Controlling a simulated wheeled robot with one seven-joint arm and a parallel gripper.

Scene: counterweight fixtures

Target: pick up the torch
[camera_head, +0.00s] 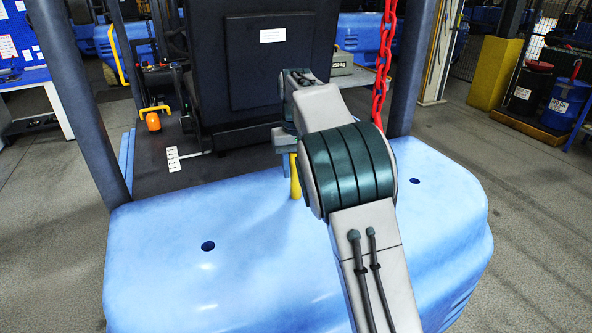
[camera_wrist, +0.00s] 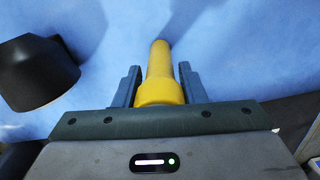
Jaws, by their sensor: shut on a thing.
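The torch (camera_wrist: 160,76) is yellow, with a wider end near my gripper and a narrower body reaching away, in the wrist view. My gripper (camera_wrist: 160,86) has one finger on each side of it and is shut on it. In the head view a yellow part of the torch (camera_head: 295,177) shows below my gripper, upright over the blue counterweight (camera_head: 250,240). My arm hides much of the gripper there. I cannot tell whether the torch's lower end touches the blue surface.
A black rounded object (camera_wrist: 36,72) is close on the left in the wrist view. A dark seat back (camera_head: 270,65) stands behind the gripper. Dark posts (camera_head: 75,90) rise at both sides, and a red chain (camera_head: 385,60) hangs at right. The counterweight's left top is clear.

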